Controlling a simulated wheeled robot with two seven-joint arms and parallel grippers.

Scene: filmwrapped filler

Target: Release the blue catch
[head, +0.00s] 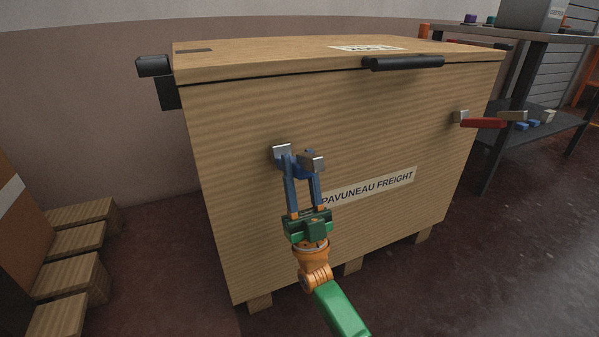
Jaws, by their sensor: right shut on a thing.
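The blue catch (301,171) is on the front face of the large wooden crate (240,220), left of its middle. Grey metal pieces show at both its ends. My right gripper (302,178), on an orange and green arm, reaches up from below and is shut on the catch. Its fingers hide part of the catch, and I cannot tell the lever's exact angle. A red catch (484,122) sits at the right of the same face. The crate's lid (270,60) lies down, with a black handle (403,63) at its front edge. My left gripper is not in view.
A dark workbench (545,38) with a lower shelf (562,130) stands at right, with small items on both levels. Wooden blocks (75,240) and a brown box (20,215) lie at left. The floor right of the crate is clear.

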